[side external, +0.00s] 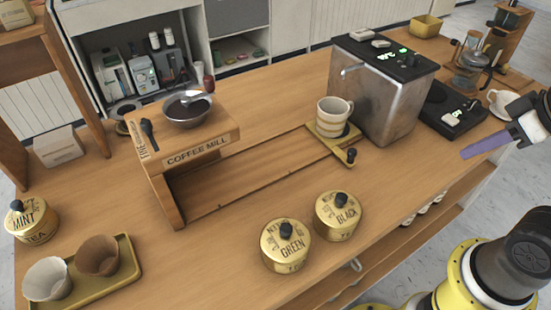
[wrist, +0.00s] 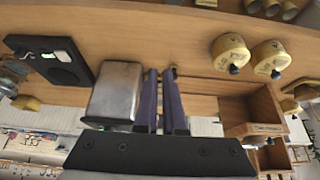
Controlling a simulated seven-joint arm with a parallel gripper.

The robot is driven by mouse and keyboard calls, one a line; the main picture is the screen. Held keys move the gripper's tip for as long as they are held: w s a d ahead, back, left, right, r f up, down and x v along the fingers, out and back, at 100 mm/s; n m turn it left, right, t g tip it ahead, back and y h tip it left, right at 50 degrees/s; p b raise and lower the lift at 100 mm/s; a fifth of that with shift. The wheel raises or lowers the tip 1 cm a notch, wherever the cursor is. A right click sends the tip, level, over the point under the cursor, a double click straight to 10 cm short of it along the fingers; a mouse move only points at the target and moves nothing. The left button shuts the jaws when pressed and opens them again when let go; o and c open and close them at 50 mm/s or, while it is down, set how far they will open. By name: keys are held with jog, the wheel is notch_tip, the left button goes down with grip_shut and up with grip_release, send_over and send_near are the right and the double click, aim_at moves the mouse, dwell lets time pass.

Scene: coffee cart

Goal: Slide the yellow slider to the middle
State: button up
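The yellow slider (side external: 342,142) is a small flat platform with a dark knob on its front corner. It sits at the right end of a track in the wooden counter, close to the metal coffee machine, in the side view. A striped cup (side external: 333,117) stands upright on it. My gripper (side external: 466,153), with purple fingers, is raised well to the right of the slider and apart from it. In the wrist view my gripper (wrist: 160,72) shows a narrow gap between its fingers, with nothing held. The slider is mostly hidden behind the fingers there.
The coffee machine (side external: 385,95) stands directly behind and right of the slider. The wooden coffee mill stand (side external: 195,145) spans the track's left end. The track's middle is clear.

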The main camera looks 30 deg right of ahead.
jog(key=o, duration=0.5)
jog(key=shift+c, duration=0.2)
jog(key=shift+o, duration=1.2)
jog(key=shift+r+m, duration=0.15)
jog(key=shift+m, duration=0.15)
jog(key=w+r+m, duration=0.2)
jog(key=w+r, duration=0.2)
jog(key=g, duration=0.6)
send_over(353, 150)
notch_tip(353, 150, down, 7)
notch_tip(353, 150, down, 13)
jog(key=shift+f, duration=0.15)
